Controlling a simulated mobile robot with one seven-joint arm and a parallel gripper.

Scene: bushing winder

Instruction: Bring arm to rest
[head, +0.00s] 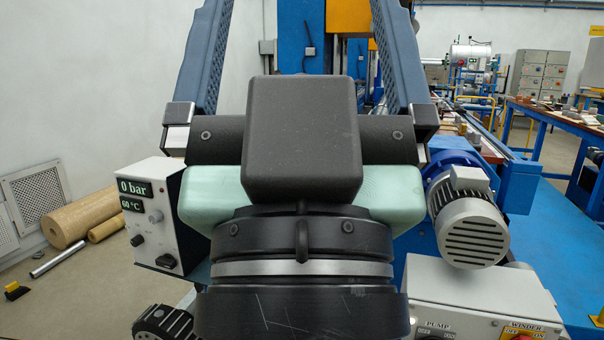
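My gripper (304,30) fills the middle of the head view, seen from behind its dark wrist and housing. Its two blue-grey ribbed fingers stand wide apart and point up and away, and their tips run to or past the top edge. Nothing shows between the fingers except the distant machine. The gripper is open and appears empty. The housing hides what lies directly behind it.
A control box (155,215) reading 0 bar and 60 °C is at left. A grey motor (470,225) and a pump/winder switch box (480,295) are at right. Brown rolls (80,217) lie by the left wall. A blue workbench (560,118) stands far right.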

